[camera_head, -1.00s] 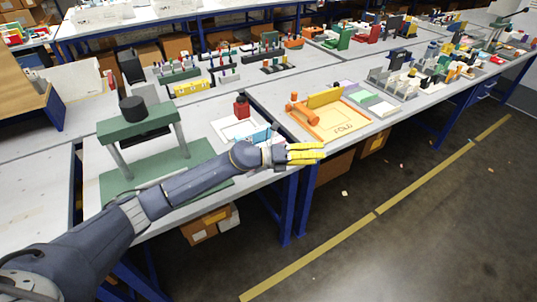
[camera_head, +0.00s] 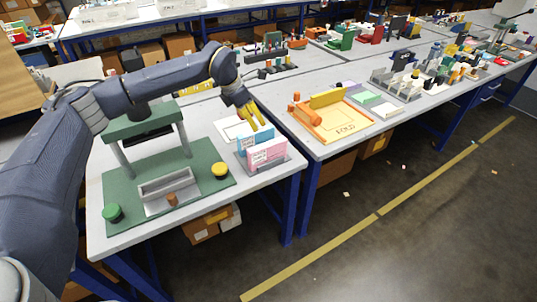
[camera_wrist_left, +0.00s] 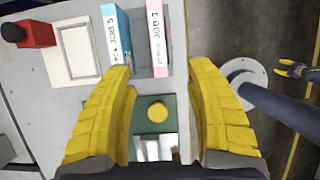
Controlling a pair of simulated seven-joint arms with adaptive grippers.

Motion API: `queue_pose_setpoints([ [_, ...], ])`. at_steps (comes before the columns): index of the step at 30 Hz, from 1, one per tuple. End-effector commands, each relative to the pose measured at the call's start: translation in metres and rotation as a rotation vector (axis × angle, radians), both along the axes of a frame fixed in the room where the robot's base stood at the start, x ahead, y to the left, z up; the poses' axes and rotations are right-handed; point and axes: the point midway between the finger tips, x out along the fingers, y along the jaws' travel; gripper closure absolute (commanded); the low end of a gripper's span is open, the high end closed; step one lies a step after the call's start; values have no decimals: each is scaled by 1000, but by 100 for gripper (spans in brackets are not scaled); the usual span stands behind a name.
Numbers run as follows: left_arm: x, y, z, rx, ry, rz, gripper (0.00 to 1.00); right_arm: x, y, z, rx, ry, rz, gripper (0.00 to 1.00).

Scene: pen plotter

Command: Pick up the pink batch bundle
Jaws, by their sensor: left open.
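The pink batch bundle (camera_head: 266,153) stands upright in a grey holder (camera_head: 284,166) near the table's front right corner. A blue bundle (camera_head: 250,140) stands behind it. In the wrist view the pink bundle (camera_wrist_left: 158,40) is right of the blue bundle (camera_wrist_left: 115,35). My left gripper (camera_head: 254,122) is open and empty, pointing down just above and behind the bundles. In the wrist view its fingers (camera_wrist_left: 158,66) are spread, with the lower end of the pink bundle in the gap between them. My right gripper (camera_wrist_left: 302,70) shows small at the wrist view's right edge; its opening is unclear.
A green press (camera_head: 150,125) with a grey tray (camera_head: 165,187), a yellow button (camera_head: 220,170) and a green button (camera_head: 112,212) stands left of the bundles. A white framed sheet (camera_head: 232,128) lies behind them. An orange fold board (camera_head: 335,122) is on the right-hand table.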

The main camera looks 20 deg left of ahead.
Motion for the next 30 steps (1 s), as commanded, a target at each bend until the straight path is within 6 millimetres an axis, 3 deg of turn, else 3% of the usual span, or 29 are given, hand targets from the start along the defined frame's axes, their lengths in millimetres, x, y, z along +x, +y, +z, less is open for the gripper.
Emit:
queue_pose_setpoints([
  [18,26,-23,-90,8,3,4,46,1,-1,0,-1,-1,1,56],
  [30,34,-29,-113,7,1,3,46,1,-3,0,-3,-1,2,56],
])
